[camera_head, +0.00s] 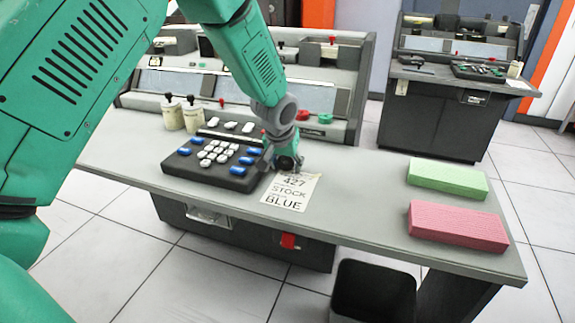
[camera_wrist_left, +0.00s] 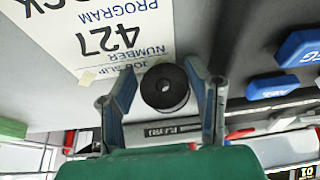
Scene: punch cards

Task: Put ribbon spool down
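The ribbon spool (camera_wrist_left: 165,88) is a dark round reel with a central hole, seen end-on in the left wrist view. It is between the two fingers of my left gripper (camera_wrist_left: 162,88). The fingers are spread, with a narrow gap visible beside the spool. In the head view my left gripper (camera_head: 284,162) is low at the desk, between the black keypad (camera_head: 195,172) and the white job slip (camera_head: 290,192). The spool is hard to make out there, and its contact with the desk is unclear. My right gripper is not in view.
Green (camera_head: 447,178) and pink (camera_head: 457,225) card stacks lie at the desk's right end. Two cream bottles (camera_head: 192,115) stand behind the keypad. A console panel (camera_head: 310,95) rises along the back. A dark bin (camera_head: 375,290) stands below the front edge. The desk's middle right is clear.

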